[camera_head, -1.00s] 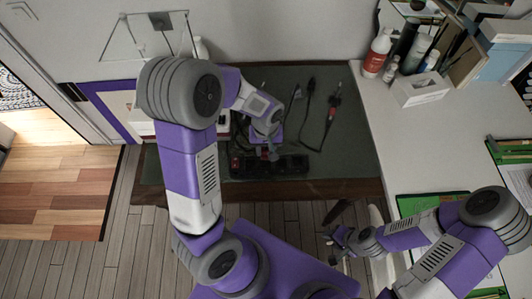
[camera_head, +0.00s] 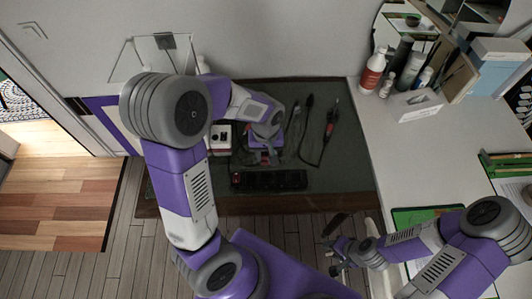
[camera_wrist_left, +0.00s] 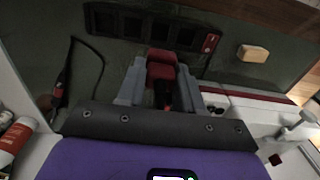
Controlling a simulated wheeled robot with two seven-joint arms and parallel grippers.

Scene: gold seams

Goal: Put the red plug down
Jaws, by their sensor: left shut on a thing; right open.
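The red plug (camera_wrist_left: 162,68) sits between the two grey fingers of my left gripper (camera_wrist_left: 160,80), seen in the left wrist view. The fingers are shut on it. In the head view my left gripper (camera_head: 265,156) is over the dark green mat (camera_head: 345,165), just behind the black power strip (camera_head: 270,181). The strip also shows in the left wrist view (camera_wrist_left: 183,36), beyond the plug and apart from it in the picture. I cannot tell the plug's height above the mat. My right gripper (camera_head: 338,252) is open and empty, off the front of the table.
A white socket box (camera_head: 220,139) stands left of my left gripper. A soldering iron (camera_head: 331,123) and cables lie on the mat to the right. A beige block (camera_wrist_left: 252,53) lies near the strip. A red-and-white bottle (camera_head: 373,70) stands on the white desk (camera_head: 420,150).

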